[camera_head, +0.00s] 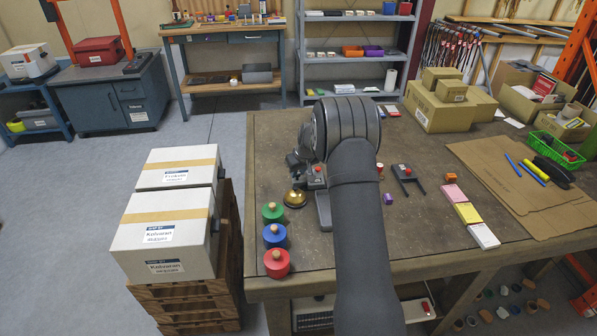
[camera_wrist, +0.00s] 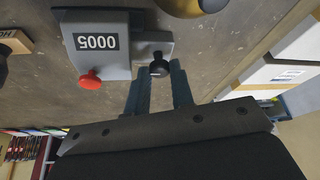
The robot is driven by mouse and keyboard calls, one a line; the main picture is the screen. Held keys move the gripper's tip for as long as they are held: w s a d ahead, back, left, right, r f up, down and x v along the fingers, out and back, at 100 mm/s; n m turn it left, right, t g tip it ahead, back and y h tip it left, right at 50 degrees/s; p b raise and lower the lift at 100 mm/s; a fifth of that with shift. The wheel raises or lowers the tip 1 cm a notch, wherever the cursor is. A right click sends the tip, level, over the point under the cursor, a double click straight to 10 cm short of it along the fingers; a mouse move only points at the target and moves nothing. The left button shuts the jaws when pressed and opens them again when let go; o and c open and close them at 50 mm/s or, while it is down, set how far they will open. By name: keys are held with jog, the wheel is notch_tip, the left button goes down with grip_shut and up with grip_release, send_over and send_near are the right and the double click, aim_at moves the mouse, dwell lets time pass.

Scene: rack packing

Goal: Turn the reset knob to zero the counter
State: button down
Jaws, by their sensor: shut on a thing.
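A red button (camera_wrist: 90,79) sits on the box. The black reset knob (camera_wrist: 158,65) stands on a small side block of the counter. My gripper (camera_wrist: 157,78) has its two fingers on either side of this knob, shut on it. In the head view, the counter (camera_head: 318,181) is partly hidden behind my arm, and the knob and fingertips cannot be made out clearly.
A brass bell (camera_head: 295,197) stands close left of the counter. Green (camera_head: 272,212), blue (camera_head: 275,236) and red (camera_head: 277,263) round pieces with knobs line the table's left edge. A black stand (camera_head: 407,180) and coloured cards (camera_head: 467,213) lie to the right.

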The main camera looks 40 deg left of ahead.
jog(key=m+t+h, duration=0.1)
jog(key=m, duration=0.3)
jog(key=shift+s+a, duration=0.1)
jog(key=shift+s, duration=0.05)
jog(key=m+t+h, duration=0.1)
jog(key=m, duration=0.3)
jog(key=shift+s+a, duration=0.1)
jog(key=shift+a, duration=0.05)
jog(key=m+h, duration=0.1)
jog(key=m, duration=0.1)
jog(key=m+h, duration=0.1)
jog(key=m, duration=0.2)
jog(key=shift+a+t, duration=0.15)
jog(key=shift+t, duration=0.15)
jog(key=m+h, duration=0.1)
jog(key=m, duration=0.3)
jog(key=shift+a+h, duration=0.15)
jog(key=shift+h, duration=0.25)
jog(key=shift+m, duration=0.3)
jog(key=c, duration=1.6)
grip_release()
jog(key=shift+o, duration=0.3)
